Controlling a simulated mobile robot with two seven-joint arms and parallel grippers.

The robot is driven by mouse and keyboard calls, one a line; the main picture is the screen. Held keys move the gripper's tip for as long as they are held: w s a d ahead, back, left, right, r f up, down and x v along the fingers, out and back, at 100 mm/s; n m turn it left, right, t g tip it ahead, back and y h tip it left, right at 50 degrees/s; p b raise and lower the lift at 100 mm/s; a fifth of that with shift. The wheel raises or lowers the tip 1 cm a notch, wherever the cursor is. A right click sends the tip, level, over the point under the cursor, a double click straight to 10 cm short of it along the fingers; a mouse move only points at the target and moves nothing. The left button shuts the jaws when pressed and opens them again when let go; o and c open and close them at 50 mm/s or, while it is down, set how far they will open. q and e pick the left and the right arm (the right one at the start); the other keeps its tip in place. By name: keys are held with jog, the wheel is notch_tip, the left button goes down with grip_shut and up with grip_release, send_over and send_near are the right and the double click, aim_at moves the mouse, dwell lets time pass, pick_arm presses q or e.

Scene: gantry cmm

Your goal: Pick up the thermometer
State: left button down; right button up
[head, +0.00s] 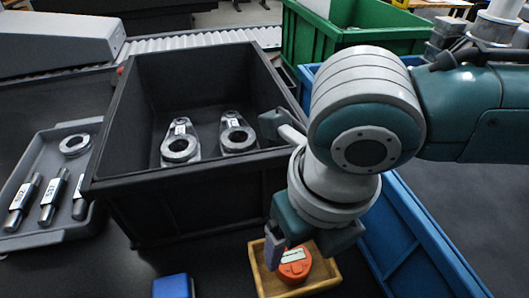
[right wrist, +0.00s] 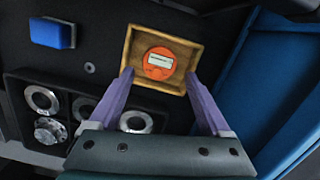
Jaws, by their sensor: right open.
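The thermometer is an orange round device (head: 294,268) with a pale display strip. It lies in a small wooden tray (head: 333,281) at the front of the table. In the right wrist view the thermometer (right wrist: 158,63) lies in the tray (right wrist: 196,60), just beyond my fingertips. My right gripper (head: 275,252) is above the tray's left side, partly hiding tray and thermometer. In the right wrist view my right gripper (right wrist: 159,76) is open and empty, its two fingers apart across the tray's near edge. My left gripper is not in view.
A black bin (head: 150,205) with two metal connecting rods stands behind the tray. A grey tray (head: 40,238) with labelled cylinders and a ring is at left. A blue block (head: 173,286) sits at the front. Blue (head: 425,240) and green (head: 385,41) crates flank my right arm.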

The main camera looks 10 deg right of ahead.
aim_at(294, 260)
jog(key=f, duration=0.1)
jog(key=f+b, duration=0.1)
jog(key=f, duration=0.3)
jog(key=shift+w+a, duration=0.1)
jog(key=shift+w, duration=0.15)
jog(key=shift+r, duration=0.1)
jog(key=c, duration=1.2)
